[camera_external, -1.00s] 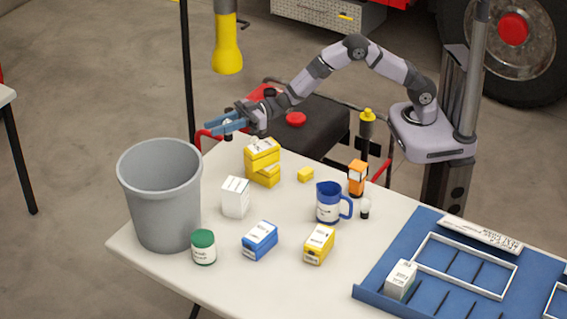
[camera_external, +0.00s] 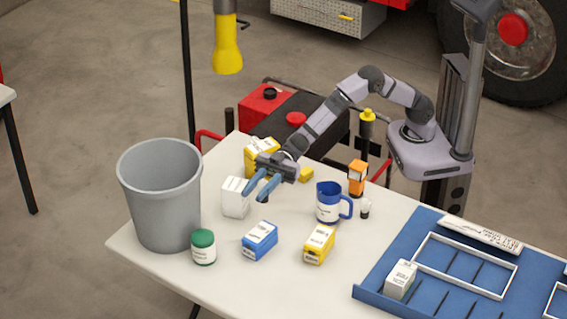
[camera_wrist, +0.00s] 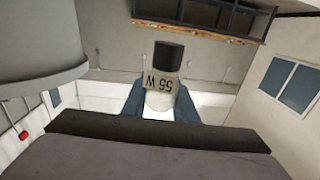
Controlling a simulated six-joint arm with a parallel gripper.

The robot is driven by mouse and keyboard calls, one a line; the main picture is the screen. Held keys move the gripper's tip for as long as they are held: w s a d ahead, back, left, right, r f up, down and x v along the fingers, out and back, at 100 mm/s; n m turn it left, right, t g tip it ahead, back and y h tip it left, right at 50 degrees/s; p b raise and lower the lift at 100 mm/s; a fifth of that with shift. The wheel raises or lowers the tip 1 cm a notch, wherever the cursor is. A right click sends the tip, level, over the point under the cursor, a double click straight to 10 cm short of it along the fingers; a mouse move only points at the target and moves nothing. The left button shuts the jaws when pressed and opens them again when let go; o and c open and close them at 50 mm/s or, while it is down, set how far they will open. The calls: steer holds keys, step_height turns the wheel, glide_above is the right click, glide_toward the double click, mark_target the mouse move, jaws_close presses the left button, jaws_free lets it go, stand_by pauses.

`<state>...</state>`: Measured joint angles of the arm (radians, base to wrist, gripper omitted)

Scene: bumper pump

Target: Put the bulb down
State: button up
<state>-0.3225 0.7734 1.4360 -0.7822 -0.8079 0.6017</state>
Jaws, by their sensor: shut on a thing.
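My gripper (camera_external: 262,186) is over the far-left part of the white table, beside the white box (camera_external: 235,198) and in front of the yellow boxes. Its blue fingers are shut on the bulb (camera_wrist: 160,92).
A grey bin (camera_external: 160,200) stands at the left. A green-lidded jar (camera_external: 203,247), blue box (camera_external: 260,240), yellow box (camera_external: 319,244), blue mug (camera_external: 329,203), and another small bulb (camera_external: 365,209) stand around. A blue tray (camera_external: 425,255) is at the right. Bare table lies among them.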

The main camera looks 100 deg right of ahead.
glide_above(259, 234)
steer(key=shift+f, duration=5)
steer(key=shift+f, duration=0.2)
steer(key=o, duration=1.1)
steer(key=shift+c, duration=0.2)
steer(key=shift+r, duration=0.2)
steer(key=v, duration=1.2)
steer(key=shift+b, duration=0.45)
steer(key=shift+w, duration=0.1)
